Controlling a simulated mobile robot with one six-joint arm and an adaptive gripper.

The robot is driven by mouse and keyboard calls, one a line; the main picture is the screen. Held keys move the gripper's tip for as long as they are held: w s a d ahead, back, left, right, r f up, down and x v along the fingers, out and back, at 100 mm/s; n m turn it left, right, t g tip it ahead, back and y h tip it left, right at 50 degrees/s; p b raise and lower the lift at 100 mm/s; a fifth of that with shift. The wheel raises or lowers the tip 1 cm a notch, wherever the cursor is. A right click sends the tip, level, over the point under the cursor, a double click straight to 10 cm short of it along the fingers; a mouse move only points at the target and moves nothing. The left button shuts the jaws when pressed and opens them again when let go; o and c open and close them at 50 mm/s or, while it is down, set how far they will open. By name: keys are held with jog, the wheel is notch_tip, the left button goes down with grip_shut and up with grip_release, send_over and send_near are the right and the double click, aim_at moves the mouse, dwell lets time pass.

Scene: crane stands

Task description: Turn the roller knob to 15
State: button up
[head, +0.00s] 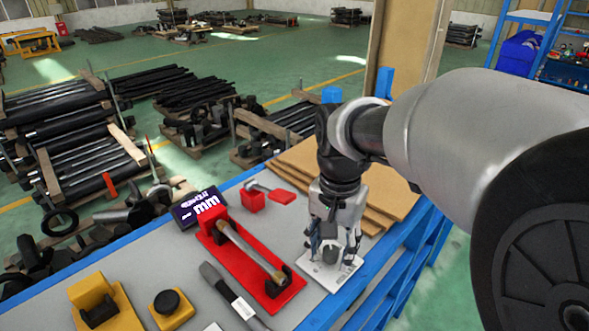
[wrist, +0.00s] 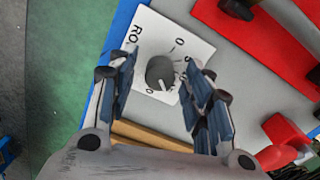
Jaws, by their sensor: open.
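The roller knob (wrist: 161,72) is a dark grey round knob with a light pointer line. It sits on a white plate (wrist: 197,45) printed with numbers and letters, partly covered by my fingers. In the wrist view the pointer aims toward the lower part of the plate; the number there is not clear. My gripper (wrist: 160,88) is open, with one finger on each side of the knob and visible gaps to it. In the head view my gripper (head: 332,250) points down over the white plate (head: 312,270) at the table's right edge, and the knob (head: 330,254) shows between the fingers.
A red stand (head: 222,245) with a metal bar lies left of the plate. Behind are a dark "mm" display (head: 199,207), a red block (head: 251,201) and stacked brown boards (head: 370,190). Yellow parts (head: 172,310) and a dark-handled tool (head: 232,292) lie front left.

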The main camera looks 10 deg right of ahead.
aim_at(331, 250)
notch_tip(331, 250, up, 12)
dwell(0.6)
